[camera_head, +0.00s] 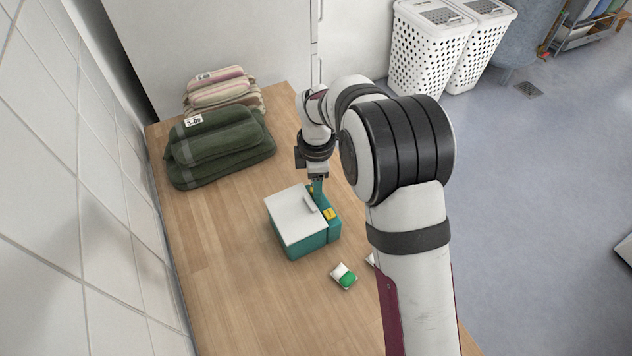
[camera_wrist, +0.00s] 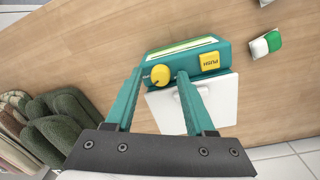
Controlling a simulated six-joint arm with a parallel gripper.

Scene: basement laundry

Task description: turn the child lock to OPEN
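The teal box (camera_head: 318,243) with a white lid (camera_head: 292,213) sits on the wooden worktop. The wrist view shows the box (camera_wrist: 193,60) with a round yellow knob (camera_wrist: 161,74) and a yellow button (camera_wrist: 209,61) marked PUSH on the same teal strip. A small dark mark shows on the knob's left side; no OPEN label is readable. My gripper (camera_wrist: 162,73) is open, its two teal fingers on either side of the knob with a small gap visible at each side. In the head view my gripper (camera_head: 317,186) is at the box's far corner and mostly hides the knob.
Green folded towels (camera_head: 220,148) and striped ones (camera_head: 222,90) are stacked at the back left. Worktop left of the box is clear. White baskets (camera_head: 430,50) stand on the floor.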

